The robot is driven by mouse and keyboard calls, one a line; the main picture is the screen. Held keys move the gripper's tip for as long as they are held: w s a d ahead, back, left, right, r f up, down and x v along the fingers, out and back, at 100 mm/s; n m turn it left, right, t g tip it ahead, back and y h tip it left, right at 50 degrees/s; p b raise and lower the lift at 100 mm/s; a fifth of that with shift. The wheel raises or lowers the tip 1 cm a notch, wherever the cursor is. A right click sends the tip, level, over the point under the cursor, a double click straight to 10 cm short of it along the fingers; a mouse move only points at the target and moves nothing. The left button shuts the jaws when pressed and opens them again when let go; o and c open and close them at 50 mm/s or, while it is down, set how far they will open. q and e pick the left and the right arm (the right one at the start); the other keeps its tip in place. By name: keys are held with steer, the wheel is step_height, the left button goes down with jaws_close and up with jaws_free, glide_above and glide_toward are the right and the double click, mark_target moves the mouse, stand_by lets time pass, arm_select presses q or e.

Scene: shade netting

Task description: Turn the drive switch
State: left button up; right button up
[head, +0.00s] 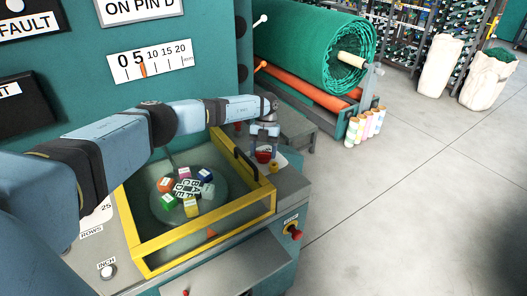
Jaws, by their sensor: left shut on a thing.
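My left gripper (263,146) reaches across the yellow-framed guard from the left and points down at the far right corner of the machine top. It is shut on a small red knob (263,157) above a pale plate (280,160), most likely the drive switch. The gripper hides much of the knob, so its turned position and any label cannot be read. A small yellow part (273,168) sits just in front of it. My right gripper is not in view.
The yellow guard frame (205,229) with a black handle (246,165) encloses a disc of coloured blocks. A red knob (296,234) is on the front side, and an INCH button (109,271) is at lower left. A green netting roll (310,45) stands behind. Floor at right is clear.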

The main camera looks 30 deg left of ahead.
arm_select(q)
steer(key=o, duration=0.9)
steer(key=b+v, duration=0.3)
steer(key=v, duration=1.1)
